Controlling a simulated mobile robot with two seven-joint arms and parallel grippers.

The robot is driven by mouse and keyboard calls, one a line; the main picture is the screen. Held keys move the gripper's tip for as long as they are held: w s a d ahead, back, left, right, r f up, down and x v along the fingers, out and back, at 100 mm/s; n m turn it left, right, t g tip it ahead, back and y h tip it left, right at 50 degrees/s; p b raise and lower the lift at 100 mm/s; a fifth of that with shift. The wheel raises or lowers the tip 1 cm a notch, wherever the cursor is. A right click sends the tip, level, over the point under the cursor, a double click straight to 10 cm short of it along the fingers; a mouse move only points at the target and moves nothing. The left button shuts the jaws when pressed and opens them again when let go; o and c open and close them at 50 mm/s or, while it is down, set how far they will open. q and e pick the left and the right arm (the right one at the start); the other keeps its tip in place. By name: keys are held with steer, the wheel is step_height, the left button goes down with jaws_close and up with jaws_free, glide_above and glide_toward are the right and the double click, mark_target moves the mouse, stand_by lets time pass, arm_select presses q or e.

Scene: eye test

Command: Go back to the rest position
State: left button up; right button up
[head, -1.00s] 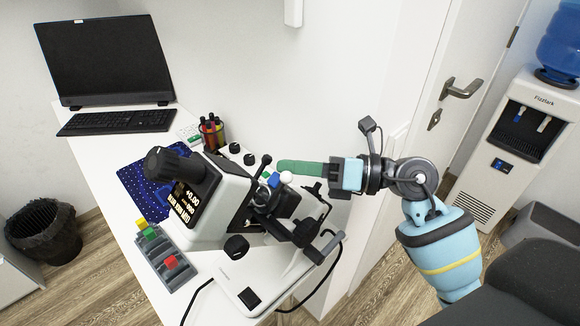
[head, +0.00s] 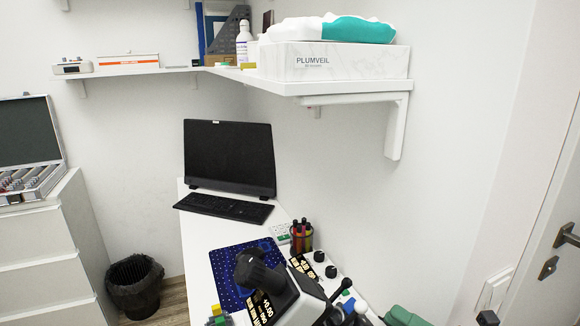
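My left gripper is not in view.
The white and black device (head: 285,303) stands on the white desk (head: 200,248) near a pen holder (head: 302,237) and a keyboard (head: 224,207). A wall shelf (head: 345,88) holds boxes. A waste bin (head: 135,285) stands left; a door (head: 550,240) is at right.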

steer(key=s+d+f+m+t+h+p, duration=0.2)
steer(key=s+f+m+t+h, duration=0.15)
steer(key=f+m+h, duration=0.6)
steer(key=s+d+f+m+t+h+p, duration=0.1)
steer(key=s+d+f+m+t+h, duration=0.3)
steer(key=m, duration=1)
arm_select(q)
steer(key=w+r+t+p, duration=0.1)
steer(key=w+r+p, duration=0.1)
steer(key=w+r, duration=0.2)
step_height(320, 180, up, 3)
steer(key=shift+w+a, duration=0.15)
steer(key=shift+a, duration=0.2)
arm_select(e)
steer(key=s+a+f+m+g, duration=0.2)
steer(key=s+f+m+g, duration=0.2)
steer(key=s+f, duration=0.4)
steer(key=s+a+f+m+g, duration=0.3)
steer(key=s+f+g, duration=0.4)
steer(key=s, duration=0.5)
step_height(320, 180, down, 2)
steer(key=shift+a+f+m+h, duration=0.25)
steer(key=shift+m+h, duration=0.2)
steer(key=shift+m, duration=0.3)
